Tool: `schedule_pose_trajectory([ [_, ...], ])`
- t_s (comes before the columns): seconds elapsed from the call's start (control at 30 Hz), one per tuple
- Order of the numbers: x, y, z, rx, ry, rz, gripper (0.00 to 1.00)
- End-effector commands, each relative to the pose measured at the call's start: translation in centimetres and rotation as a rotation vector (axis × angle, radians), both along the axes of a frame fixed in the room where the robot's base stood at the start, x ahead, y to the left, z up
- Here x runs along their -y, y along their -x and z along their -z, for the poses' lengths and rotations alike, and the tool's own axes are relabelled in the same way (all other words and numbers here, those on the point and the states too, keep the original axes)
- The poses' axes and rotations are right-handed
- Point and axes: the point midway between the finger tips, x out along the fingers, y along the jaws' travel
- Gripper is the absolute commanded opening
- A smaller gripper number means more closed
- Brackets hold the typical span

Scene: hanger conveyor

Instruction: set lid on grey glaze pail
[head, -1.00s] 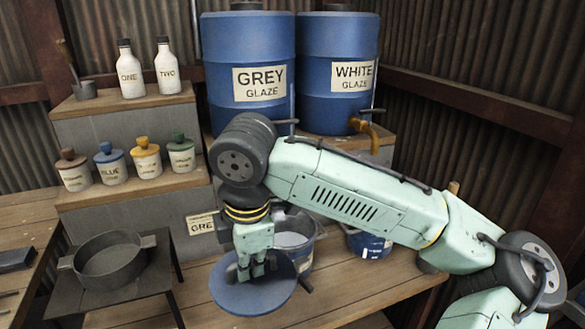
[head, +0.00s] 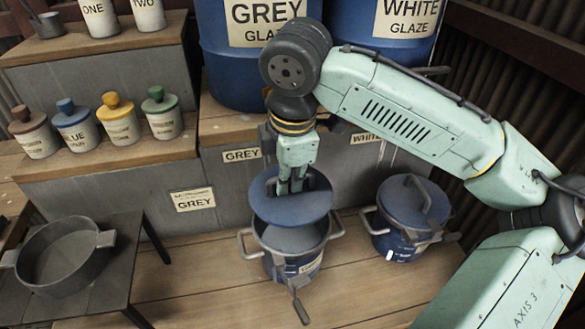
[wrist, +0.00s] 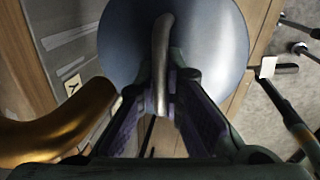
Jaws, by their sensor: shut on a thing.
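My gripper (head: 291,188) is shut on the handle of a round blue lid (head: 292,207) and holds it tilted above the grey glaze pail. The handle shows between my fingers in the wrist view, with the lid (wrist: 200,50) behind it. The pail (head: 300,262) is blue with grey side handles and stands on the wooden bench below the GREY sign. Its mouth is open at the front, with grey glaze visible. The lid covers the back of the mouth in the head view; I cannot tell whether it touches the rim.
A second blue pail (head: 402,225) with its lid on stands to the right. A dark pan (head: 62,258) sits on a small table at the left. Blue GREY (head: 248,50) and WHITE (head: 378,55) drums stand behind. Several small jars (head: 118,120) line a step. The front bench is clear.

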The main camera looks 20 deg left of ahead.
Motion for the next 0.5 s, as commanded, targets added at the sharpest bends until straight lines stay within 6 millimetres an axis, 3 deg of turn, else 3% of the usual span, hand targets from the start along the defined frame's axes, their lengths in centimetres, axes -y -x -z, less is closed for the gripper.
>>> schedule_pose_trajectory([
  [0.5,0.0,0.0,4.3,0.001,0.001,0.001,0.0],
])
